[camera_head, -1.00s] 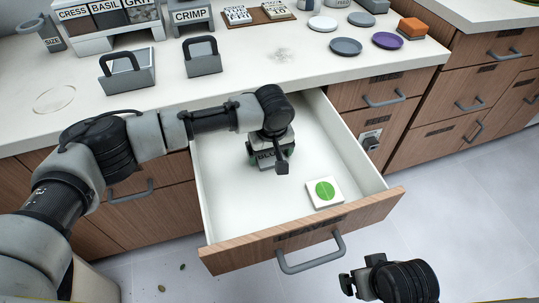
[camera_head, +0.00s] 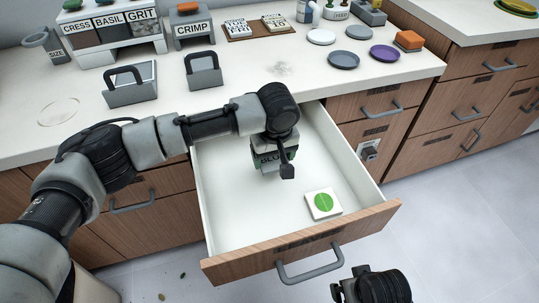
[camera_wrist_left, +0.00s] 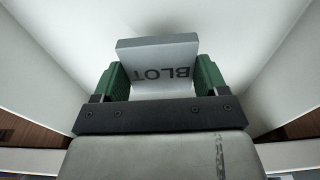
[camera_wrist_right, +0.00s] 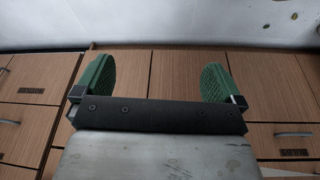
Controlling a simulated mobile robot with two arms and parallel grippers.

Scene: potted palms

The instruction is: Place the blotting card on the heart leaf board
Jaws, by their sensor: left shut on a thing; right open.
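The blotting card (camera_head: 268,162) is a grey block lettered BLOT, partly hidden in the head view. My left gripper (camera_wrist_left: 160,78) is shut on it, one green finger on each side, in the left wrist view. They are over the open drawer; I cannot tell the gap to its floor. A white tile with a green leaf (camera_head: 323,203) lies in the drawer's front right. I cannot tell whether this is the heart leaf board. My right gripper (camera_wrist_right: 158,82) is open and empty, in front of the cabinets.
The drawer (camera_head: 300,243) is pulled out, with free floor around the tile. On the counter (camera_head: 230,96) stand two grey handled holders, a labelled bin rack (camera_head: 108,50), a CRIMP stand (camera_head: 194,32), a brown board with lettered cards (camera_head: 249,35) and several round plates.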

